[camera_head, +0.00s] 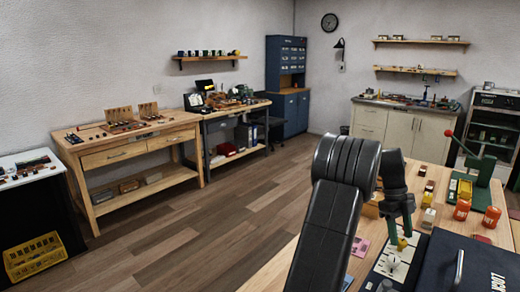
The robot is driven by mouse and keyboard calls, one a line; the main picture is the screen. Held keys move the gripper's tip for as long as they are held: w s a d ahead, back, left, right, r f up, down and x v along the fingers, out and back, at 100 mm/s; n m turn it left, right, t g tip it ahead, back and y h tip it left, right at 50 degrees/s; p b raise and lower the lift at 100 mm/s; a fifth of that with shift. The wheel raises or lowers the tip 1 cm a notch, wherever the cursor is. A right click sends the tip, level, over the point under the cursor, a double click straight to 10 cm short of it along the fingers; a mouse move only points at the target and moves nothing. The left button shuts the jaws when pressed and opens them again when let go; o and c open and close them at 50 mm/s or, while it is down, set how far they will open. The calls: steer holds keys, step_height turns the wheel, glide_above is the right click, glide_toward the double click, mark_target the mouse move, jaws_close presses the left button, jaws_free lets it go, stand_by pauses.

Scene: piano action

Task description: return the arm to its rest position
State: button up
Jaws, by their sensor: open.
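My arm rises from the bottom of the picture, bends over at a dark ribbed joint, and comes down on the right over the near workbench (285,268). My gripper (401,234), with dark green fingers, points down above a pale panel (412,250) on that bench. It is open, and I see nothing held in it. A small yellow piece (402,244) shows just below the fingertips; I cannot tell whether they touch it. My arm link hides part of the bench.
A dark case (470,265) with a handle lies at the bench's right front. Orange jars (462,209), small blocks (427,200) and a green press with a red-knobbed lever (480,170) stand behind it. The wooden floor (200,235) at left is open. Other benches line the walls.

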steer(key=shift+s+d+f, duration=0.15)
steer(key=shift+s+f, duration=0.1)
steer(key=shift+f, duration=0.35)
steer(key=shift+r, duration=0.1)
